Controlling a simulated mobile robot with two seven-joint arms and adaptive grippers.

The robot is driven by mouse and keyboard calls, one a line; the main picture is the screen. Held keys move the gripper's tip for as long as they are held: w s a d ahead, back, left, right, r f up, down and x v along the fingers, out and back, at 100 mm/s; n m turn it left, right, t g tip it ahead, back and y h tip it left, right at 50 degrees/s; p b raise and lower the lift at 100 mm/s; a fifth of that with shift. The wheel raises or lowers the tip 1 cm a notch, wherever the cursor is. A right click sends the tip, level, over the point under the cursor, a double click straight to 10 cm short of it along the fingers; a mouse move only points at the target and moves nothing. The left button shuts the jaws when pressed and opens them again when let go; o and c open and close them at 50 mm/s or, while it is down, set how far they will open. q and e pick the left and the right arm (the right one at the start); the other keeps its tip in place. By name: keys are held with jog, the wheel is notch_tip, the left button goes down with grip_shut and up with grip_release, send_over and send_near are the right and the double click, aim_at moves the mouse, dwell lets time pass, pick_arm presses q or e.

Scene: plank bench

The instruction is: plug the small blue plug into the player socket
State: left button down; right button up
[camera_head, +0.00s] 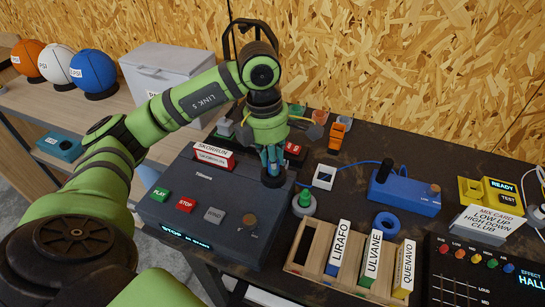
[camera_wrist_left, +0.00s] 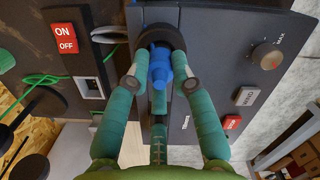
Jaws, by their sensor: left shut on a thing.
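The player (camera_head: 200,210) is a dark grey box with PLAY, STOP and other buttons, a knob and a lit display along its front. A round black socket (camera_head: 273,180) stands on its right part; its dark ring also shows in the left wrist view (camera_wrist_left: 160,28). My left gripper (camera_head: 271,158) points down over this socket, with its teal fingers shut on the small blue plug (camera_wrist_left: 160,68). The plug's front end is at the ring. I cannot tell how far it is inside. In the head view the fingers mostly hide the plug. My right gripper is not in view.
A blue box (camera_head: 405,194) with a lever and blue cable stands right of the player. A white square frame (camera_head: 324,177), a green knob (camera_head: 304,203) and a wooden rack of labelled cassettes (camera_head: 320,270) lie close by. A red ON/OFF switch (camera_wrist_left: 64,38) is beside the player.

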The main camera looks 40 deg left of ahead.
pick_arm(q)
jog(key=shift+f, duration=0.2)
jog(key=c, duration=1)
grip_release()
jog(key=shift+r, duration=0.1)
jog(key=r, duration=0.8)
jog(key=a+r, duration=0.1)
jog(key=r, duration=0.2)
jog(key=shift+s+a+r, duration=0.1)
jog(key=shift+s+r, duration=0.15)
jog(key=shift+r, duration=0.15)
